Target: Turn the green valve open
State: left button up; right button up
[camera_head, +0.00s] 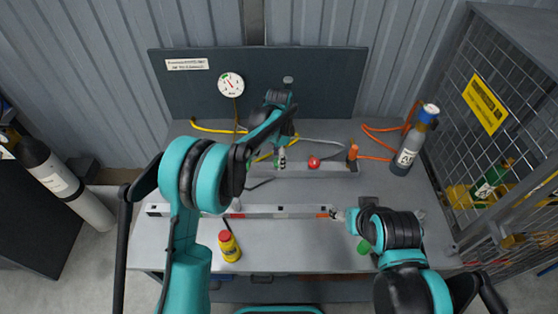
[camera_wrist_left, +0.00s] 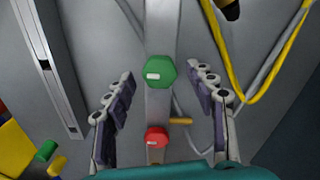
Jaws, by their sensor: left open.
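The green valve (camera_wrist_left: 160,70) has a hexagonal knob with a white label and sits on a grey bar in the left wrist view. A red knob (camera_wrist_left: 157,137) is on the same bar, and it also shows in the head view (camera_head: 313,162). My left gripper (camera_wrist_left: 163,97) is open, one finger to each side of the bar, with the green valve between and slightly beyond the fingertips, no contact visible.
A grey cylinder with a blue top (camera_head: 408,145) stands at the bench's right, near orange hoses. A yellow bottle with a red cap (camera_head: 229,246) stands at the front. A long rail (camera_head: 270,211) crosses the bench. A yellow hose (camera_wrist_left: 270,92) runs right of the valve.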

pick_arm(q)
jog(key=shift+f, duration=0.35)
jog(key=c, duration=1.2)
jog(key=shift+o, duration=0.2)
